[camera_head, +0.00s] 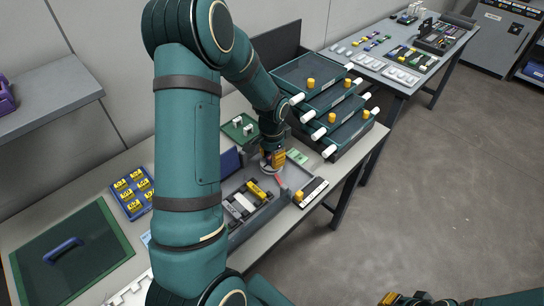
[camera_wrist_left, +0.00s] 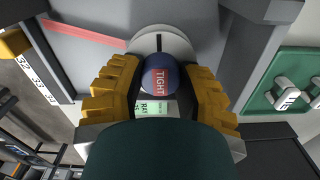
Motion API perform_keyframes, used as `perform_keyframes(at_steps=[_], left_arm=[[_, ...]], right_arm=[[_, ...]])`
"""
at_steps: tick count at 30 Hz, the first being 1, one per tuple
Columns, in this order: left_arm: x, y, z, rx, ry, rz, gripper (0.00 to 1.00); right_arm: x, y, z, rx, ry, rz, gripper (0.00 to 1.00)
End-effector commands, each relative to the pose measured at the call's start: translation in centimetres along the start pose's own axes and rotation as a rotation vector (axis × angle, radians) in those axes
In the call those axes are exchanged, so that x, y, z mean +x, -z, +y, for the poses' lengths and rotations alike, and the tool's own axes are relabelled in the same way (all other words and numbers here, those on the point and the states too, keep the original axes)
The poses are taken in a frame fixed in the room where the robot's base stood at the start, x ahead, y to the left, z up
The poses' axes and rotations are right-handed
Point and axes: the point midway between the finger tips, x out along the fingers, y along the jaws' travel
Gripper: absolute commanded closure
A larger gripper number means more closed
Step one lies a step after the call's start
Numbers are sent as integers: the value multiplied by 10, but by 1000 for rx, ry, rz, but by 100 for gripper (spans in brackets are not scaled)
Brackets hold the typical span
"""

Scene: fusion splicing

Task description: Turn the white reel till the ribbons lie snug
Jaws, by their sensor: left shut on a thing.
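The white reel (camera_wrist_left: 160,38) shows as a round white disc at the top of the left wrist view. A dark blue knob (camera_wrist_left: 157,80) with a red "TIGHT" label stands over it. My left gripper (camera_head: 273,157) has its yellow fingers on both sides of the knob and is shut on it. In the head view the reel (camera_head: 268,167) is a small pale rim under the fingers. A red strip (camera_wrist_left: 85,33) runs from near the reel; I cannot tell whether it is a ribbon. My right gripper (camera_head: 398,298) shows only partly at the bottom edge.
A grey tray (camera_head: 240,238) with black, white and yellow parts lies in front of the reel. A green board (camera_head: 240,128) with white pieces is behind. Stacked drawers (camera_head: 325,100) with white handles stand to the right. A blue tray (camera_head: 120,207) holds yellow pieces at left.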

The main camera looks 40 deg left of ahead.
Motion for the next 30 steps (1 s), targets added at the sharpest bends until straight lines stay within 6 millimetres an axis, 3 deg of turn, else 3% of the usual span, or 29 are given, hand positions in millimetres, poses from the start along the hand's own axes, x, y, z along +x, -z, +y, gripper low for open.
perform_keyframes(at_steps=[10,20,21,23,30], left_arm=[[0,1,0,-238,0,3,100],[0,1,0,-259,1,3,100],[0,1,0,-258,1,3,49],[0,1,0,-258,0,3,32],[0,0,0,-258,0,1,32]], right_arm=[[0,0,0,0,0,0,100],[0,0,0,0,0,0,100],[0,0,0,0,0,0,100],[0,0,0,0,0,0,100],[0,0,0,0,0,0,100]])
